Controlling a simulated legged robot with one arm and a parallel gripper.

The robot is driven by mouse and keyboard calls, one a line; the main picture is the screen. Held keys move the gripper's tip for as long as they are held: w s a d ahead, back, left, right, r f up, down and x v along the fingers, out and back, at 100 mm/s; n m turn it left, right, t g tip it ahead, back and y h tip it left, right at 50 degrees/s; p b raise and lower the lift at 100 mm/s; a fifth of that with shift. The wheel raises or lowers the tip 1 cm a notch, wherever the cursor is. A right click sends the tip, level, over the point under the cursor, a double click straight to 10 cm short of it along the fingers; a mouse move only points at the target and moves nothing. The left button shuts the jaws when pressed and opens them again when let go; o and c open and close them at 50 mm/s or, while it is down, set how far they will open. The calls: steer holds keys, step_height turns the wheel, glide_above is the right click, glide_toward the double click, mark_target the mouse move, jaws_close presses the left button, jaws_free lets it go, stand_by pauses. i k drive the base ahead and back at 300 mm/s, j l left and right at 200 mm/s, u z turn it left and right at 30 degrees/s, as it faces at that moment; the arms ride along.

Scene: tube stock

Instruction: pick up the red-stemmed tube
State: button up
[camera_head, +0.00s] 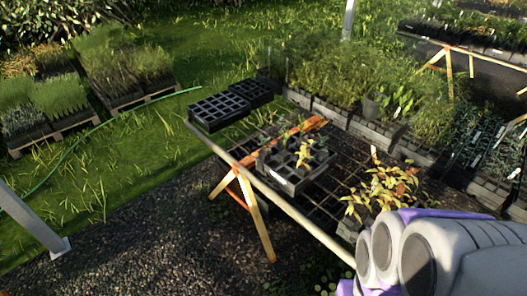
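I cannot make out for sure which plant is the red-stemmed tube; red stems are too small to tell here. A grey celled tray (290,184) stands on the mesh-topped bench, with a small yellow-green plant (304,152) rising from it and several cells looking empty. To its right, a bushier plant with yellow and reddish-orange leaves (382,188) stands by the bench's near edge, its pot mostly hidden by leaves. My grey and purple arm fills the lower right corner and covers part of the bench. My gripper's fingers do not show.
Black empty cell trays (218,110) sit at the bench's far left end. Crates of green plants (385,133) line the back. The bench has a pale front rail (290,209) and an orange trestle leg (256,222). Dark gravel (150,245) lies clear at the front left.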

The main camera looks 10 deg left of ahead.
mark_target(302, 162)
steer(key=i+j+z, duration=0.15)
steer(key=i, duration=0.55)
steer(key=i+j+z, duration=0.1)
steer(key=i, duration=0.6)
